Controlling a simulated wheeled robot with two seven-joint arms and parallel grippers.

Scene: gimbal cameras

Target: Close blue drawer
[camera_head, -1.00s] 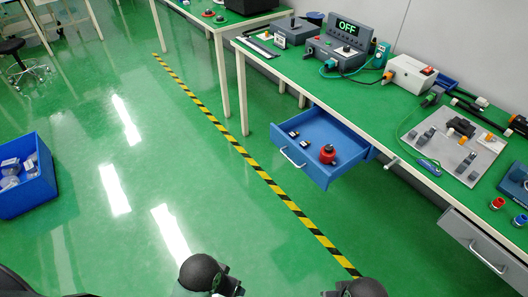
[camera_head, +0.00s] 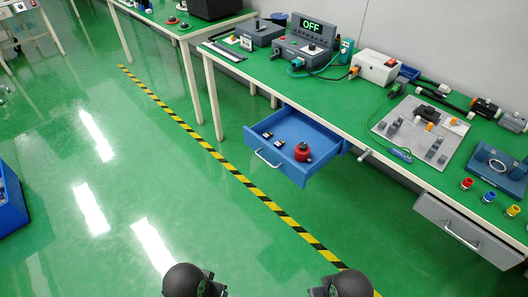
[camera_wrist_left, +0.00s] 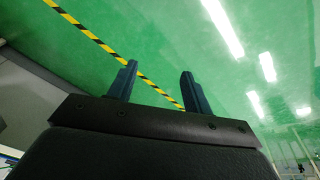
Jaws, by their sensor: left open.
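The blue drawer (camera_head: 264,164) is pulled out under the green-topped workbench in the head view. Its front has a light handle (camera_head: 269,158). A red round part (camera_head: 302,152) and small dark parts (camera_head: 271,137) lie inside it. My left gripper (camera_wrist_left: 158,88) shows in the left wrist view, its two fingers apart with nothing between them, over green floor. In the head view, dark rounded parts of my arms show at the bottom edge, well short of the drawer. The right gripper's fingers are not visible.
The workbench (camera_head: 345,118) carries a box reading OFF (camera_head: 311,30), a white box (camera_head: 378,66) and a grey plate (camera_head: 420,130). A grey drawer (camera_head: 465,228) is at the right. A blue bin (camera_head: 10,200) stands at left. Floor before the drawer is clear, with a striped line (camera_head: 235,172).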

